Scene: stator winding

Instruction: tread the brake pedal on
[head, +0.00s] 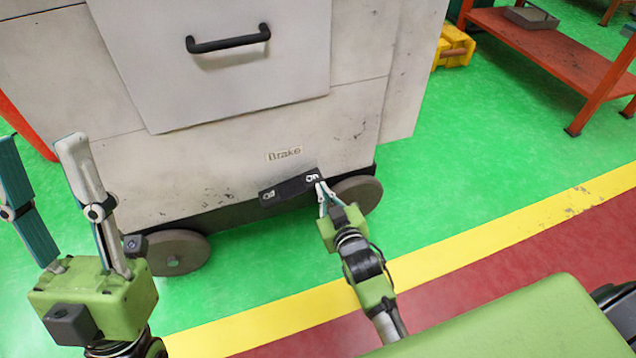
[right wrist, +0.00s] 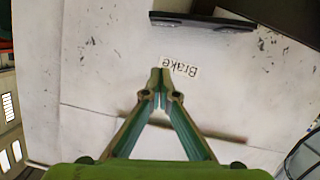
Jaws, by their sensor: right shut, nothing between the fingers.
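The black brake pedal (head: 289,188) sits low on the front of the white cabinet (head: 225,165), under a "Brake" label (head: 284,154). Its right end bears an "On" mark (head: 313,177); its left end has another small light mark. My right gripper (head: 320,186) is shut and empty, its tips at the "On" end in the head view; I cannot tell whether they touch. In the right wrist view the pedal (right wrist: 202,21) is at the top, beyond the tips, and the label (right wrist: 179,67) appears upside down. My left gripper (head: 38,140) is open and empty at the left.
The cabinet has a drawer with a black handle (head: 228,39) and wheels (head: 179,251) (head: 358,194) on both sides of the pedal. A red shelf (head: 545,48) and a yellow bin (head: 455,47) stand at the upper right. Green floor right of the cabinet is clear.

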